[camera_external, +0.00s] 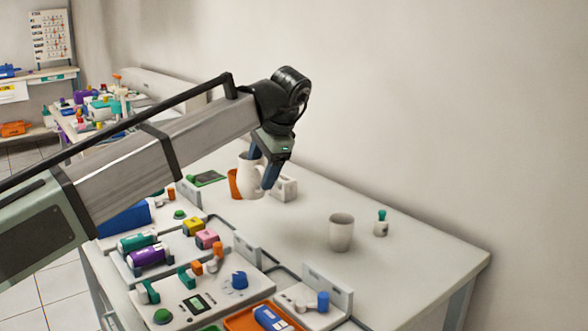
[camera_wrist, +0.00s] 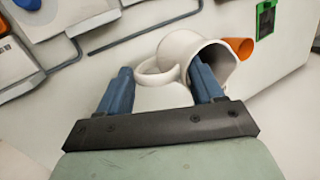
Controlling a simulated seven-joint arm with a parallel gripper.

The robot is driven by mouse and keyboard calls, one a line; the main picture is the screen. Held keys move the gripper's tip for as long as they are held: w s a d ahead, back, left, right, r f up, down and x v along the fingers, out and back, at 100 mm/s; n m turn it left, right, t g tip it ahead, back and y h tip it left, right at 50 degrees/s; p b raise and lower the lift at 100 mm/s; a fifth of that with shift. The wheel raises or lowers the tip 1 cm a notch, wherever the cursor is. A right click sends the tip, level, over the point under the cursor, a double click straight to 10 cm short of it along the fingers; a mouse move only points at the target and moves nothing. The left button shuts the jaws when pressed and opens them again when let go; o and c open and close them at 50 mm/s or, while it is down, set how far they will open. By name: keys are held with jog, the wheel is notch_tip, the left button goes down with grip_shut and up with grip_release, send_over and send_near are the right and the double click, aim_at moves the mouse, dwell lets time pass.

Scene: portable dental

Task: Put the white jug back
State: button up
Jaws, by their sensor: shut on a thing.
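The white jug (camera_external: 246,178) is at the back of the grey table, below my gripper (camera_external: 264,168). In the wrist view the jug (camera_wrist: 184,46) lies partly between the blue fingers of my gripper (camera_wrist: 160,72), with its handle (camera_wrist: 148,80) towards the left finger. The right finger overlaps the jug's open mouth. My gripper is shut on the jug; the exact contact is partly hidden. I cannot tell whether the jug's base touches the table.
A light beige cup (camera_external: 341,232) and a small bottle with a green top (camera_external: 381,224) stand farther right.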

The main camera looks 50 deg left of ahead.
jog(key=w+a+n, duration=0.2)
jog(key=w+a, duration=0.1)
jog(key=w, duration=0.4)
jog(key=shift+g, duration=0.4)
jog(key=shift+d+f, duration=0.15)
jog(key=shift+f, duration=2.45)
jog(key=shift+d+f, duration=0.1)
jog(key=shift+f, duration=2.45)
jog(key=shift+s+f, duration=0.1)
jog(key=shift+f, duration=0.05)
jog(key=o, duration=1.5)
jog(key=shift+v, duration=3.85)
jog(key=shift+a, duration=0.15)
